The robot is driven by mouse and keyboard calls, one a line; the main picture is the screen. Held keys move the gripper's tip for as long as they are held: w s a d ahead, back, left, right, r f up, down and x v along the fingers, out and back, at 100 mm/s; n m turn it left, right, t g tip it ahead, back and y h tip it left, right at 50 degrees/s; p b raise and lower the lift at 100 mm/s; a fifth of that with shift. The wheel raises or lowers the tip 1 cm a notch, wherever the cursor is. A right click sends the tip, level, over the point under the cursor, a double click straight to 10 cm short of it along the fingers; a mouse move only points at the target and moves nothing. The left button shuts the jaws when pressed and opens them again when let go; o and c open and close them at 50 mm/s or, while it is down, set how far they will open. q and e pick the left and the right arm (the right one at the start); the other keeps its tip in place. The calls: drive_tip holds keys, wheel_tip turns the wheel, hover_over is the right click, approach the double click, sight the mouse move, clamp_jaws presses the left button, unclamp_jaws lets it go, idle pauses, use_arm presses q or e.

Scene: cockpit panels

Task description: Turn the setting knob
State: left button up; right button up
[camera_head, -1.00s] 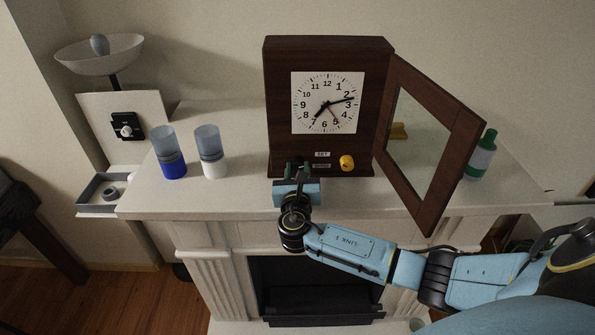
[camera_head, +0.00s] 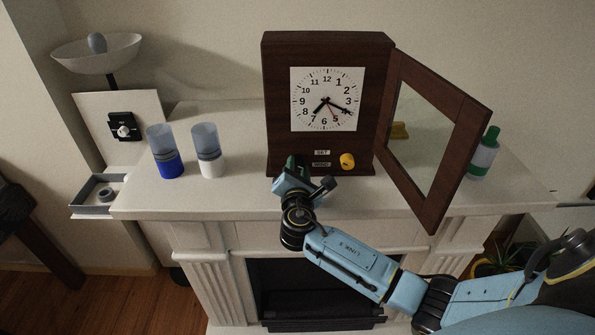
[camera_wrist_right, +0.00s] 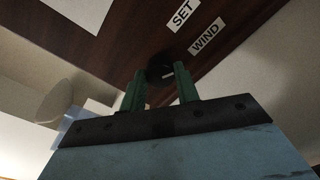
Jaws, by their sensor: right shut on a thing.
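The dark brown clock (camera_head: 325,50) stands on the mantel with its white dial (camera_head: 327,98) uncovered. The hour hand points near 7 and the minute hand near 4. A small dark knob (camera_wrist_right: 160,73) with a pale mark sits on the clock's lower front, beside the SET and WIND labels. My right gripper (camera_head: 291,163) is at the clock's lower left, rolled at a slant. In the right wrist view its green fingers (camera_wrist_right: 160,84) are shut on this dark knob. The gripper hides the knob in the head view. My left gripper is out of view.
A yellow knob (camera_head: 347,160) is right of the labels. The clock's glazed door (camera_head: 437,207) hangs open to the right. A green-and-white bottle (camera_head: 484,157) is behind the door.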

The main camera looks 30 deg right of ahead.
drive_tip(key=shift+m, duration=0.3)
drive_tip(key=o, duration=1)
drive_tip(key=v, duration=1.3)
drive_tip(key=shift+s+b, duration=0.2)
drive_tip(key=shift+b, duration=0.2)
